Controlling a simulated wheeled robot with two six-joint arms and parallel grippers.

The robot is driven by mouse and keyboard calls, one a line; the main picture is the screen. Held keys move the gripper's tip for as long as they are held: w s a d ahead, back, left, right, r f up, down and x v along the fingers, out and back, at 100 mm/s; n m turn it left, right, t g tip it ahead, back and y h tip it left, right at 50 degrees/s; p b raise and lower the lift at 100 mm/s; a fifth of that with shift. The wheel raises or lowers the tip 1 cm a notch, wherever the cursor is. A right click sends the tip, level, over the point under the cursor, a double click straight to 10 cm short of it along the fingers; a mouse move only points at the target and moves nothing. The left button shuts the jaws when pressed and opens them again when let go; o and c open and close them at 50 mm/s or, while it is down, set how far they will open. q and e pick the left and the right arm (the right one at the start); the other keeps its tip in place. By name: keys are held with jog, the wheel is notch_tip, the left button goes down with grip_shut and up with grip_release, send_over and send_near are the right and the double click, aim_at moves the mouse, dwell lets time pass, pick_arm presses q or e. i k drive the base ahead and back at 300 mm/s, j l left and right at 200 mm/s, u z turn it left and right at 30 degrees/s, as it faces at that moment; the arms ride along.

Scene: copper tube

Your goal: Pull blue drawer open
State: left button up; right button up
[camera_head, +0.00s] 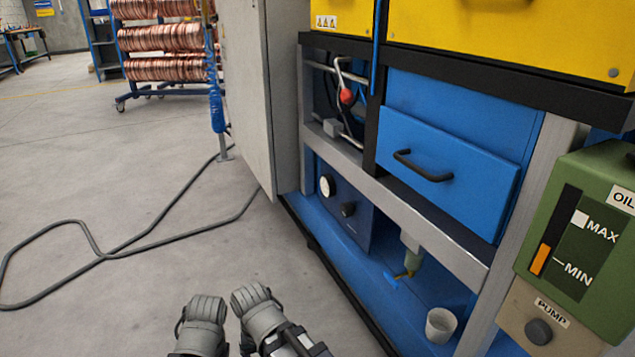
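The blue drawer (440,180) is in the cabinet right of centre in the head view. Its front stands slightly proud of the blue panel (455,108) above it. I cannot tell whether it is fully closed. A black bar handle (422,167) is fixed across the front, and nothing touches it. Two grey jointed parts of my arms show at the bottom edge, left of the cabinet and well below and left of the handle. I see no gripper fingertips in this view.
A green oil box (590,235) stands right of the drawer. A white cup (440,325) sits on the blue lower shelf. A grey door (245,95) stands open at the cabinet's left. A dark cable (90,235) lies on the floor. Floor left of the cabinet is mostly clear.

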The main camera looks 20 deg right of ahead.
aim_at(475, 185)
jog(key=z, duration=1.45)
